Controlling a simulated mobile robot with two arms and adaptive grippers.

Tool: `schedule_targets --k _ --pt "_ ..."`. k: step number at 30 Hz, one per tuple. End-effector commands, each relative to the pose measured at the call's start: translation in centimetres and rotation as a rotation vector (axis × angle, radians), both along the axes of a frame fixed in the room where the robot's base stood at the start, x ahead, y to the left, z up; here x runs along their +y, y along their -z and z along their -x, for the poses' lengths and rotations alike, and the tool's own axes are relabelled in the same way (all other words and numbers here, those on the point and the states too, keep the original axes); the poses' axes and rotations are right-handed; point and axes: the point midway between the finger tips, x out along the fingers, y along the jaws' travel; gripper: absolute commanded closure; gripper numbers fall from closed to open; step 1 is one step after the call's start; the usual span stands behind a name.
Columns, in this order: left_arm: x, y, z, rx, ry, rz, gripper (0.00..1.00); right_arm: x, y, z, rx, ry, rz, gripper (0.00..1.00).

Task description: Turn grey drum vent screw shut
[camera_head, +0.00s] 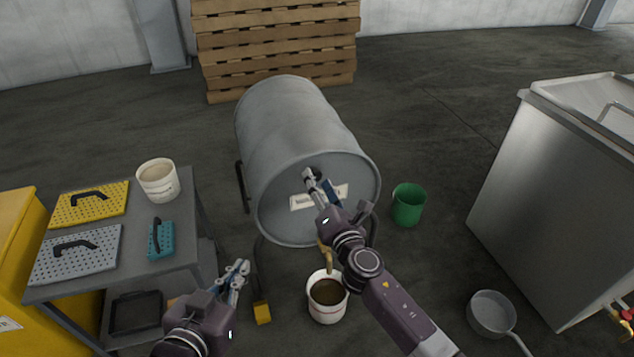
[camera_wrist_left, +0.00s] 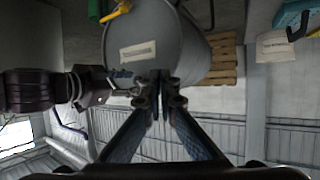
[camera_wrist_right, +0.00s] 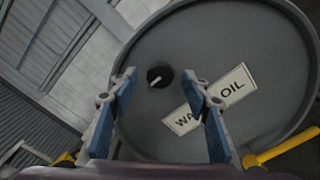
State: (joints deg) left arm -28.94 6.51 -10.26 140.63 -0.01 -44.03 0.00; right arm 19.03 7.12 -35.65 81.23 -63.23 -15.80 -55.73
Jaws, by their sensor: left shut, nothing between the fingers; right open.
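The grey drum (camera_head: 290,120) lies on its side on a stand, its end face towards me.
A white bucket of dark liquid (camera_head: 327,296) stands below the drum's tap (camera_head: 327,258). A green bucket (camera_head: 408,204) is to the right. A grey table (camera_head: 185,200) stands left, a steel tank (camera_head: 540,170) right, a pan (camera_head: 492,313) on the floor. Pallets (camera_head: 275,45) are behind.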

Motion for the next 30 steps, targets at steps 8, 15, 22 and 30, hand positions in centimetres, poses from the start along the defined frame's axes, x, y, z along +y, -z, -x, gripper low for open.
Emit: schedule_targets --k 8,15,22,30 --pt "-0.5 -2.1 -1.1 -0.102 0.007 0.024 1.00 0.5 0.0 -1.5 0.001 0.001 -0.002 0.56" --pt "-0.6 -2.2 -1.1 -0.106 0.007 0.025 1.00 0.5 0.0 -1.5 0.001 0.001 -0.002 0.56" --pt "-0.5 -2.2 -1.1 -0.106 0.007 0.025 1.00 0.5 0.0 -1.5 0.002 0.001 -0.002 0.79" --pt "-0.5 -2.2 -1.1 -0.106 0.006 0.025 1.00 0.5 0.1 -1.5 0.003 0.001 -0.003 0.98"
